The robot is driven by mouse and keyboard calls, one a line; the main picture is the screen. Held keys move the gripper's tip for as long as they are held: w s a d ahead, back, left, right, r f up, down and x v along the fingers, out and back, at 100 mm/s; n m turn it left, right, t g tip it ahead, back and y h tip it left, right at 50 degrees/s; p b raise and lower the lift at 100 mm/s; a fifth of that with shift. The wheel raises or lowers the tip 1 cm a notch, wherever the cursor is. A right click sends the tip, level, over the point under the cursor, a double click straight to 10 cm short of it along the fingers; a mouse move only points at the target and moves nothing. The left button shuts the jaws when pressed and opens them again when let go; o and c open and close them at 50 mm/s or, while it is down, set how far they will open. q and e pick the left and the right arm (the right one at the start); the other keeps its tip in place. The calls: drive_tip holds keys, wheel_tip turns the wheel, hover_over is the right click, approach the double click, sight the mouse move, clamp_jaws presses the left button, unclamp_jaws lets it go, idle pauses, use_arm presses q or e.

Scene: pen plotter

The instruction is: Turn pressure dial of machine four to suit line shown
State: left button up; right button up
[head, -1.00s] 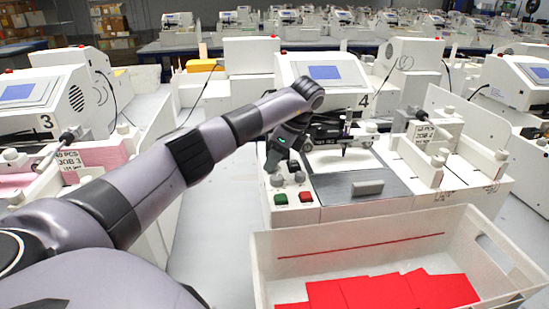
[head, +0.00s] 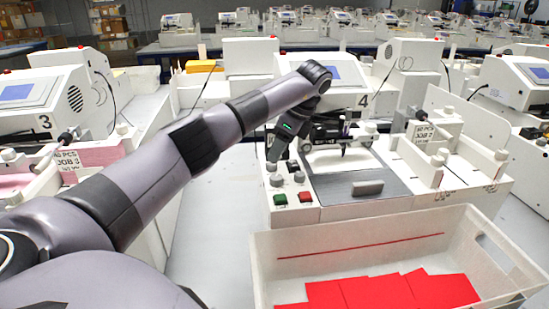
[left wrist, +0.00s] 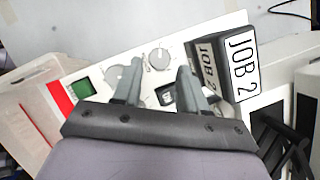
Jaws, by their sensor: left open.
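Machine four (head: 363,101) stands in the middle of the head view, with a "4" on its housing. Its front panel carries several small grey knobs (head: 299,178), a green button (head: 281,199) and a red button (head: 306,197). My left gripper (head: 274,158) is over the back of this panel, pointing down; whether it touches a knob cannot be told. In the left wrist view its open fingers (left wrist: 158,84) reach over the panel, with a round dial (left wrist: 160,58) just beyond them. Another round part shows partly behind a finger. My right gripper is out of view.
A white bin (head: 395,228) with red sheets and a thin red line on its wall stands in front of machine four. Machine three (head: 45,121) is at left. A "JOB 2" card (left wrist: 242,62) sits beside the panel in the left wrist view.

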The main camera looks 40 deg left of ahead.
use_arm(q)
drive_tip(key=shift+p+v, duration=0.4)
drive_tip(key=shift+v, duration=1.35)
drive_tip(key=shift+s+f, duration=0.1)
